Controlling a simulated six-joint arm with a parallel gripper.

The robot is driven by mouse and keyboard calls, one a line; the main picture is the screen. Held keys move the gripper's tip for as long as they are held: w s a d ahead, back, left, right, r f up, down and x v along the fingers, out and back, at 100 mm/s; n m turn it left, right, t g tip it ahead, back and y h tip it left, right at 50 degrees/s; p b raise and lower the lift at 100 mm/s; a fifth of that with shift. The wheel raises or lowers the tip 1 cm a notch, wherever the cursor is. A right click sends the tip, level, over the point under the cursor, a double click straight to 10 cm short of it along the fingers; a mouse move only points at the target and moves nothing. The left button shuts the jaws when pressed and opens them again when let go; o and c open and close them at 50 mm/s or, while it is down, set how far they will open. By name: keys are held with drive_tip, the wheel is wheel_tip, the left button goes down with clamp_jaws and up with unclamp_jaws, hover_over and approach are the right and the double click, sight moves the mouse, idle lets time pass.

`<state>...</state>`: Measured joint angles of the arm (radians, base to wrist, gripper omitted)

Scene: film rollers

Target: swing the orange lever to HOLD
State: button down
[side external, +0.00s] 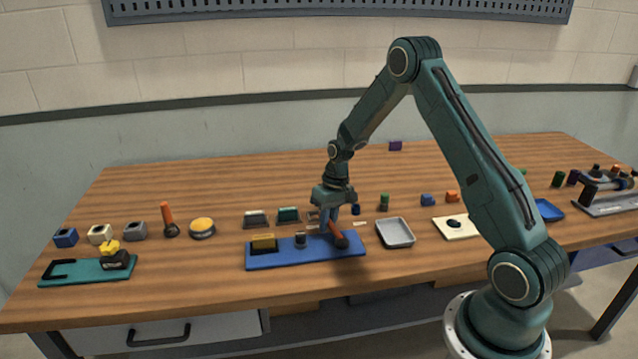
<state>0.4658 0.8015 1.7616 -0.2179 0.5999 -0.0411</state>
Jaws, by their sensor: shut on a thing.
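The blue base plate (283,261) lies near the table's front. An orange lever (336,232) with a dark round pivot sits at the plate's right end and tilts up to the left. My gripper (330,225) is over that end, its blue fingers shut on the lever and partly hiding it. Small pale labels (360,223) lie behind the plate; their text is too small to read, so I cannot tell which is HOLD. Another orange-handled piece (167,217) stands upright on a dark foot farther left.
The plate also bears a yellow-and-black block (263,243) and a grey knob (300,240). A grey tray (395,247) stands close to its right. A yellow button (202,228) and a teal plate (75,274) are to the left. The table's back middle is mostly clear.

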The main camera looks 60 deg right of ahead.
drive_tip(key=d+m, duration=0.1)
drive_tip(key=m, duration=0.2)
drive_tip(key=shift+s+d+r+t, duration=0.1)
drive_tip(key=shift+s+d+t, duration=0.2)
drive_tip(key=shift+s+d, duration=0.05)
drive_tip(key=m, duration=0.1)
drive_tip(key=s+d+m, duration=0.1)
drive_tip(key=m, duration=0.1)
drive_tip(key=shift+h, duration=0.3)
drive_tip(key=m, duration=0.1)
drive_tip(key=s+d+m, duration=0.1)
drive_tip(key=shift+s+m+t, duration=0.15)
drive_tip(key=shift+m+t, duration=0.15)
drive_tip(key=shift+t, duration=0.1)
drive_tip(key=shift+s+d+m+h, duration=0.2)
drive_tip(key=shift+s+m, duration=0.25)
drive_tip(key=shift+m, duration=0.45)
drive_tip(key=shift+s+d+m+h, duration=0.1)
drive_tip(key=shift+s+m+h, duration=0.3)
drive_tip(key=shift+m, duration=0.5)
drive_tip(key=shift+s, duration=0.1)
drive_tip(key=c, duration=1.5)
unclamp_jaws()
drive_tip(key=shift+c, duration=0.2)
drive_tip(key=shift+o, duration=0.9)
drive_tip(key=shift+s+a+r, duration=0.1)
wheel_tip(320, 180, up, 13)
drive_tip(key=s, duration=0.2)
drive_tip(key=shift+s+d+r, duration=0.2)
drive_tip(key=shift+d, duration=0.05)
